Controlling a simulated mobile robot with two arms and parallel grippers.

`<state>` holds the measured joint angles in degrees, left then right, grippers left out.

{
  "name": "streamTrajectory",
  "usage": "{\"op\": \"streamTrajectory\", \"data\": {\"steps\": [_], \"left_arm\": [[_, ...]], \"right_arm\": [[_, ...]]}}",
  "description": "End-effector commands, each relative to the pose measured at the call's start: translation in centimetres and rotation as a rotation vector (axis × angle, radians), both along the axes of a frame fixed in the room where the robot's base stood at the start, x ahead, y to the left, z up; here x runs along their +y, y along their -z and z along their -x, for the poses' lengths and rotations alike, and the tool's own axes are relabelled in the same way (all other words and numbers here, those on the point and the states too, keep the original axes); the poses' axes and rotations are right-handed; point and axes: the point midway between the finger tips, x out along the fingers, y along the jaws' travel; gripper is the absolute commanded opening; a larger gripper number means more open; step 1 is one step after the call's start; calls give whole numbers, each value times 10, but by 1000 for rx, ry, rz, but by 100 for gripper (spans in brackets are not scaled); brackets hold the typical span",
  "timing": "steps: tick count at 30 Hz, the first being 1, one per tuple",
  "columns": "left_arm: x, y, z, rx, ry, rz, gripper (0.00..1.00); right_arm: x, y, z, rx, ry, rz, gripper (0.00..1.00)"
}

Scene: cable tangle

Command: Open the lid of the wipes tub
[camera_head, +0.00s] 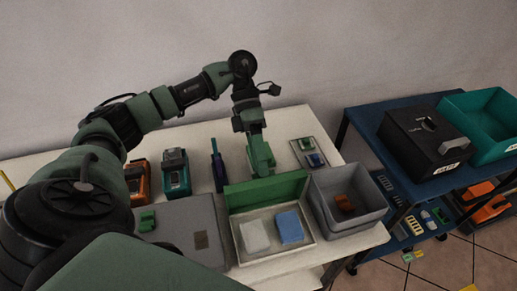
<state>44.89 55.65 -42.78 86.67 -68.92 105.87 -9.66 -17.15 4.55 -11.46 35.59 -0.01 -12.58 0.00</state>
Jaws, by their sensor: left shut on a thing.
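The wipes tub (236,249) is a shallow light box at the front of the white table, in the middle of the picture. Its green lid (270,191) stands raised along the far side, so the inside shows. A white block (254,236) and a blue block (289,227) lie inside. My left gripper (263,170) reaches down from behind and is shut on the lid's upper edge; its fingertips are partly hidden by the lid. My right gripper is not in view.
A grey bin (374,196) with an orange-brown thing stands right of the tub. A grey case (183,219) is at the left. Orange and teal devices (176,173) and a small tray (298,149) stand behind. A blue cart (372,124) holds a black box and teal bin.

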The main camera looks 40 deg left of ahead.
Motion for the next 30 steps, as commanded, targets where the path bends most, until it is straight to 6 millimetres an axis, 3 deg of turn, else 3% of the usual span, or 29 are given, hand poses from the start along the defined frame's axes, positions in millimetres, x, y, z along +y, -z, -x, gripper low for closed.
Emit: {"op": "streamTrajectory", "data": {"steps": [1, 19, 23, 30], "left_arm": [[1, 15, 5, 20, 4, -18, 30], [4, 11, 3, 20, 0, -22, 30], [12, 0, -4, 18, -1, -20, 30], [33, -38, -20, 12, 3, -12, 30]], "right_arm": [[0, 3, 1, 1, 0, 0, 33], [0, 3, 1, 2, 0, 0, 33], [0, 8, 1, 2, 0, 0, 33], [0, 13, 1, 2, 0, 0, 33]]}}
